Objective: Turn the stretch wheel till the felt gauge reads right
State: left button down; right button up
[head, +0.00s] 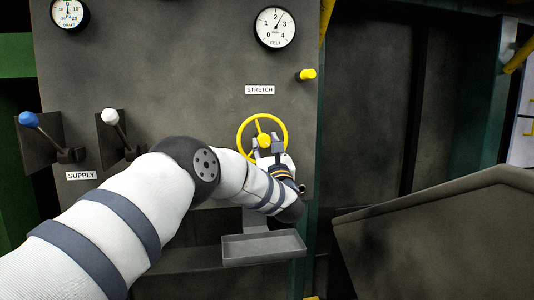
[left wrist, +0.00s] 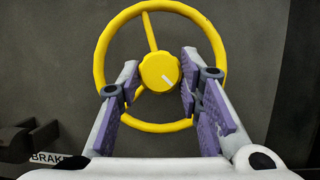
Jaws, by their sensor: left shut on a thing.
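The yellow stretch wheel (head: 264,140) is mounted on the dark panel under the STRETCH label (head: 260,90). In the left wrist view the wheel's hub (left wrist: 158,72) carries a white mark pointing to the lower right, and a spoke runs up to the rim. My left gripper (head: 265,146) is at the wheel, its two purple-padded fingers (left wrist: 159,88) on either side of the hub, shut on it. The felt gauge (head: 275,27) is a white dial numbered 0 to 4; its needle points up and right, between 2 and 3. My right gripper is out of view.
A yellow knob (head: 306,75) sticks out above and right of the wheel. A blue-knobbed lever (head: 29,119) and a white-knobbed lever (head: 110,117) stand at left, with the draft gauge (head: 68,13) above. A grey tray (head: 264,247) hangs below the wheel.

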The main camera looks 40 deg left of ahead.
pick_arm(q)
jog(key=n+g+b, duration=0.1)
jog(key=n, duration=0.1)
jog(key=n+g+y+b, duration=0.1)
jog(key=n+b, duration=0.1)
jog(key=shift+w+f, duration=0.1)
jog(key=shift+f, duration=0.2)
jog(key=shift+d+r+n+g+y+b, duration=0.15)
jog(key=shift+n+g+b, duration=0.1)
jog(key=shift+n+b, duration=0.3)
jog(key=shift+a+r+n+g+y+b, duration=0.15)
jog(key=shift+n+g+b, duration=0.1)
jog(key=shift+n+b, duration=0.25)
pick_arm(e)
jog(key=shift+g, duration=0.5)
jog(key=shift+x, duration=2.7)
pick_arm(q)
jog(key=shift+d, duration=0.1)
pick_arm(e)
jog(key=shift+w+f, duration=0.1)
pick_arm(q)
jog(key=c, duration=1.1)
grip_release()
jog(key=v, duration=1.2)
